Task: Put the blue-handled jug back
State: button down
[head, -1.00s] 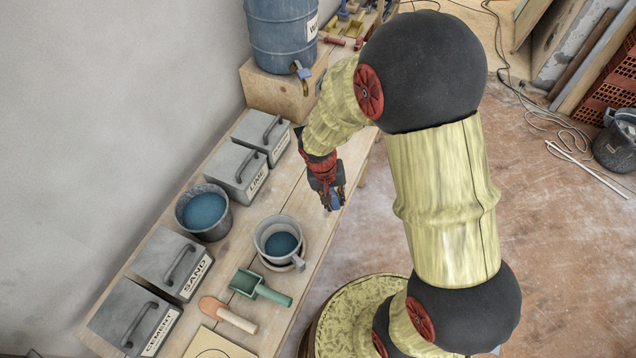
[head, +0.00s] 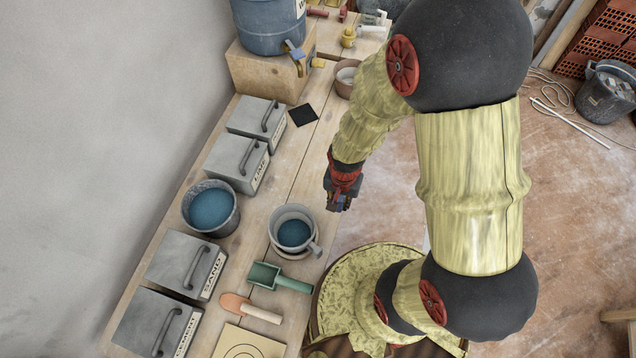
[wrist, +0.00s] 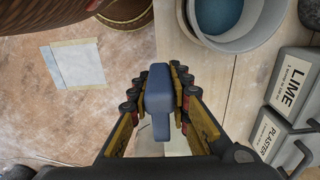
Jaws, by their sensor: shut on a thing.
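My gripper (head: 338,203) hangs over the bench's right edge and is shut on a blue-grey handle-like piece. In the wrist view this blue handle (wrist: 158,98) stands between the fingers, a wide block with a narrower stem. No jug body shows attached to it, so I cannot tell whether it belongs to the blue-handled jug. A pale grey jug (head: 274,222) with blue liquid and a grey handle stands on the bench, left of and nearer than my gripper. It also shows at the top right of the wrist view (wrist: 262,38).
A grey bucket (head: 187,222) of blue liquid stands beside lidded boxes along the wall. A black square (head: 303,115) lies bare farther back, before the barrel (head: 268,25). A reddish bowl (head: 343,88) is near it.

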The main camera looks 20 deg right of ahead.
jog(key=w+a+f, duration=0.1)
jog(key=w+f, duration=0.2)
jog(key=w, duration=0.1)
jog(key=w+a+f+b, duration=0.1)
jog(key=w+f, duration=0.2)
jog(key=w, duration=0.1)
jog(key=w+a+f, duration=0.1)
jog(key=w+f, duration=0.2)
jog(key=w, duration=0.1)
jog(key=shift+w+a+f+b, duration=0.2)
jog(key=shift+a+b, duration=0.1)
jog(key=shift+b, duration=0.1)
jog(key=shift+w+f, duration=0.1)
jog(key=shift+f, duration=1.5)
jog(key=shift+f+b, duration=0.1)
jog(key=shift+b, duration=0.2)
jog(key=c, duration=1.7)
grip_release()
jog(key=shift+o, duration=0.2)
